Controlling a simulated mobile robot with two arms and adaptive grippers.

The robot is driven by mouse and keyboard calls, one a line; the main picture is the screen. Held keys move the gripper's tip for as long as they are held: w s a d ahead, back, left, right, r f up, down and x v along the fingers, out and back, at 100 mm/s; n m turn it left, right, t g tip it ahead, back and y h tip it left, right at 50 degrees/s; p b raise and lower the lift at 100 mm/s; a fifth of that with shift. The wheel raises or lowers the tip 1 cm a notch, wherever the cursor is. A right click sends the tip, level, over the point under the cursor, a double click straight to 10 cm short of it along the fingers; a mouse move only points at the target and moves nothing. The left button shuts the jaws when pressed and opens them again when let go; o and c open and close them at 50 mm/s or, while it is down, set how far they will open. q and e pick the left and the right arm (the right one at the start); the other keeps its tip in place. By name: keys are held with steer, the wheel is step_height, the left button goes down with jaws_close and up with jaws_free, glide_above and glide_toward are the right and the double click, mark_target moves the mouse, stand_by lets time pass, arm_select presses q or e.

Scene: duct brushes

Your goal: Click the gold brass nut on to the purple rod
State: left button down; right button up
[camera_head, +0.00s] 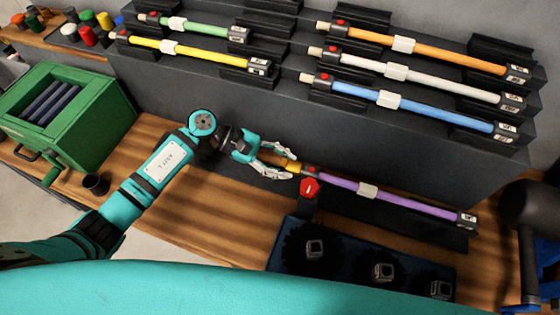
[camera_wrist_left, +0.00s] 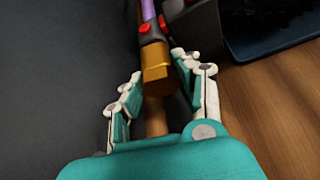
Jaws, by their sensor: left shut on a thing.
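The purple rod (camera_head: 418,204) lies in a black holder on the wooden bench, with a red button near its left end. In the left wrist view its tip (camera_wrist_left: 148,10) shows at the top. The gold brass nut (camera_head: 291,167) is in line with the rod's left end, against its dark collar. In the left wrist view the nut (camera_wrist_left: 155,70) is between my finger pads. My left gripper (camera_head: 279,164) is shut on the nut, coming from the left. I cannot tell whether the nut is fully seated. My right gripper is out of view.
Orange, white, blue, green and yellow rods rest on black racks on the stepped shelf behind. A red hexagonal knob (camera_head: 310,188) stands close to the gripper. A dark blue tray (camera_head: 345,258) with black brushes lies in front. A green crank box (camera_head: 85,125) stands at left.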

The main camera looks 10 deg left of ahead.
arm_select(q)
steer(key=shift+d, duration=0.2)
steer(key=c, duration=0.8)
jaws_free()
steer(key=shift+c, duration=0.2)
steer(key=shift+a, duration=0.1)
steer(key=v, duration=1.2)
